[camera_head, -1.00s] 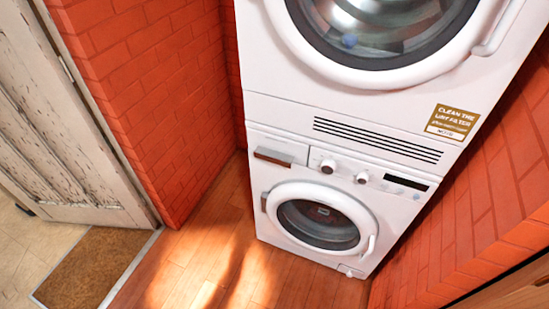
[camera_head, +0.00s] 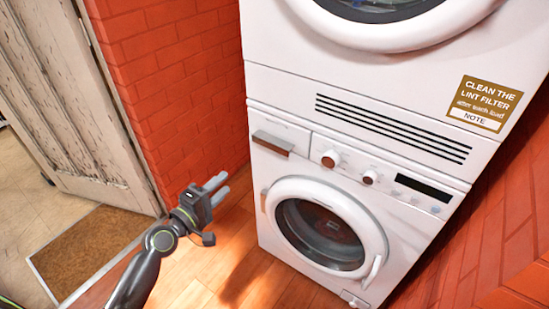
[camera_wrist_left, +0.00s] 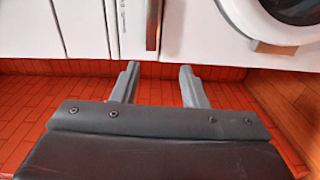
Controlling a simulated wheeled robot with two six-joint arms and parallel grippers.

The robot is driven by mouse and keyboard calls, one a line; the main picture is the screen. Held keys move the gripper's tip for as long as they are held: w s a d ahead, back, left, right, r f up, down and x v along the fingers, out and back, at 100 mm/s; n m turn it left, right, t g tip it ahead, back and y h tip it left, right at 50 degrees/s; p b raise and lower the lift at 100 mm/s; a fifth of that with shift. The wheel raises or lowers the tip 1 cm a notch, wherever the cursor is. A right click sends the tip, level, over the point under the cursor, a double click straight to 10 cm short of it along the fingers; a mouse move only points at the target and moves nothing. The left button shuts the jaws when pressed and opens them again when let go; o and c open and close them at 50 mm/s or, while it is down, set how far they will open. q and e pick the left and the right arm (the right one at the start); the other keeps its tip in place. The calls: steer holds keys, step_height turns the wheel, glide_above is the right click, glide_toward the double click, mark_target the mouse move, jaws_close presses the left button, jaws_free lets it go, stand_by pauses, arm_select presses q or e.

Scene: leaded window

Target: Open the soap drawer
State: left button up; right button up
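The soap drawer (camera_head: 295,134) is at the upper left of the lower white washing machine (camera_head: 250,200). Its front looks flush with the machine, and it has a brownish-grey handle (camera_head: 273,143). My left gripper (camera_head: 220,187) is to the left of the machine, lower in the picture than the handle and apart from it. In the left wrist view its two grey fingers (camera_wrist_left: 158,85) are spread with nothing between them. The handle also shows there at the top (camera_wrist_left: 153,25), ahead of the fingers. My right gripper is in neither view.
A round door (camera_head: 322,228) and two knobs (camera_head: 350,167) are on the washer's front. A dryer (camera_head: 380,60) is stacked above it. A red brick wall (camera_head: 180,80), a worn white door (camera_head: 65,110) and a brown mat (camera_head: 90,245) are at the left. Wooden floor is clear before the machine.

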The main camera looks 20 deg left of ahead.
arm_select(q)
glide_toward(266, 145)
steer(key=x, duration=0.7)
steer(key=shift+w+f, duration=0.15)
steer(key=shift+w, duration=0.15)
steer(key=shift+w+d+b, duration=0.15)
steer(key=shift+w+b, duration=0.15)
steer(key=shift+w, duration=0.15)
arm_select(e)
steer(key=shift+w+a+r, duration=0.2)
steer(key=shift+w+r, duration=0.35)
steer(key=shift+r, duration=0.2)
arm_select(q)
jaws_close()
